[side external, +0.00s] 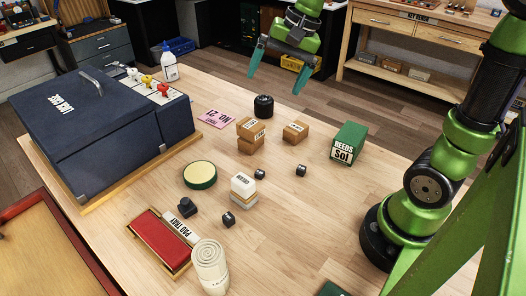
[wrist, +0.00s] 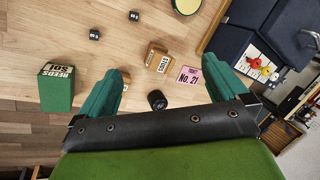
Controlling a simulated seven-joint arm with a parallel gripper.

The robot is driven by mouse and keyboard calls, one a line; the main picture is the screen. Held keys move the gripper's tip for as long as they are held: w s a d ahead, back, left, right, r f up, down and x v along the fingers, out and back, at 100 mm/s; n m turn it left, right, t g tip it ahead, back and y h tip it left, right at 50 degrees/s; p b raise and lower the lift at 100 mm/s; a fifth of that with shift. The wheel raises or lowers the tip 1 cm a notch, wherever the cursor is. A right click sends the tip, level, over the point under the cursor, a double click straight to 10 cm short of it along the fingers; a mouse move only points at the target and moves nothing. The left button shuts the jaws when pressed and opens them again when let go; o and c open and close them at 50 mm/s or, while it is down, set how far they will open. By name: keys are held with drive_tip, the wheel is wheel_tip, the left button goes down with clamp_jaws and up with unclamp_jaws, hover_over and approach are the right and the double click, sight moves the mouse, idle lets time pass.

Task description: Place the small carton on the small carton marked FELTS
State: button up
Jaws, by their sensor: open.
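Two small brown cartons stand stacked: the upper carton (side external: 250,128) rests on the lower carton (side external: 252,145), both with pale labels. A single small brown carton (side external: 295,132) stands apart to their right, also labelled. The lettering is too small to say surely which one reads FELTS. In the wrist view the stack (wrist: 157,56) shows between the fingers, and the single carton (wrist: 126,77) is partly hidden by the left finger. My gripper (side external: 277,84) is open and empty, high above and behind the cartons; its green fingers also show in the wrist view (wrist: 162,68).
A black round jar (side external: 263,106) stands behind the stack, and a pink card (side external: 215,119) lies left. A green REEDS box (side external: 348,143) stands right. A white block (side external: 243,184), small dark cubes and a round tin (side external: 200,175) are nearer. A dark case (side external: 90,120) fills the left.

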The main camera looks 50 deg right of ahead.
drive_tip(key=s+a+f+n+t, duration=0.1)
drive_tip(key=s+a+n+t, duration=0.2)
drive_tip(key=s, duration=0.9)
drive_tip(key=a+n, duration=0.1)
drive_tip(key=n, duration=0.2)
drive_tip(key=shift+f+n+t, duration=0.25)
drive_tip(key=shift+n+t, duration=0.05)
drive_tip(key=shift+t, duration=0.1)
